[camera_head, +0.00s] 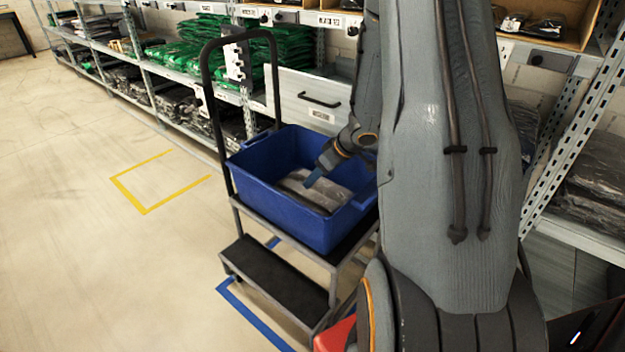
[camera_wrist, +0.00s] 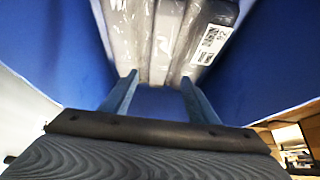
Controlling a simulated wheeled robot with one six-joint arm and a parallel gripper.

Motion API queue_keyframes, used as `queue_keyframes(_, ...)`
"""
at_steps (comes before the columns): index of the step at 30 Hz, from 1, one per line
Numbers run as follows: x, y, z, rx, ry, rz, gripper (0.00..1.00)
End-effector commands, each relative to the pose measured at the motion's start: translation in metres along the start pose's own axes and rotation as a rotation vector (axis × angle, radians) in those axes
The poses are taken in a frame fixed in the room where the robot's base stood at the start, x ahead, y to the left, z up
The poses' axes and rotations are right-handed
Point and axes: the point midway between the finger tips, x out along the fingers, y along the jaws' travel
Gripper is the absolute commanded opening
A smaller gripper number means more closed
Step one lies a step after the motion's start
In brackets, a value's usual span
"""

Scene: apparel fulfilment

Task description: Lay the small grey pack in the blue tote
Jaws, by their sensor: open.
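The blue tote (camera_head: 290,222) stands on a step cart, and its walls also show in the wrist view (camera_wrist: 268,55). Grey, plastic-wrapped packs (camera_head: 328,190) lie inside it; in the wrist view the wrapped grey goods (camera_wrist: 163,40) run side by side, with a white label on a darker one at the right. I cannot tell which is the small grey pack. My gripper (camera_head: 312,178) is inside the tote, over the packs. In the wrist view my gripper (camera_wrist: 158,80) has its fingers apart, with the packs just beyond the tips. Whether they touch is unclear.
The cart's black handle (camera_head: 208,110) rises at the tote's left. Shelves behind hold green packs (camera_head: 205,45) and dark packs (camera_head: 190,110). A grey drawer front (camera_head: 310,98) stands close behind the tote. Floor at left is clear, with yellow tape (camera_head: 145,212).

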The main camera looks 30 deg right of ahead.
Motion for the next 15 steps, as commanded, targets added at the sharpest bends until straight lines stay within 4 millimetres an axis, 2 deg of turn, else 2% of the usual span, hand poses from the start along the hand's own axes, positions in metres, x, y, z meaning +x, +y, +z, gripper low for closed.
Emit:
queue_keyframes(1, -0.015, 0.0, -0.001, 0.003, 0.0, 0.001, 0.54)
queue_keyframes(6, -0.04, 0.0, -0.001, 0.001, 0.0, 0.001, 0.54)
queue_keyframes(11, -0.052, 0.0, 0.0, 0.002, -0.001, 0.002, 0.54)
queue_keyframes(13, -0.056, -0.001, -0.005, -0.003, -0.001, 0.015, 0.54)
queue_keyframes(15, -0.061, -0.004, -0.019, -0.011, -0.001, 0.054, 0.54)
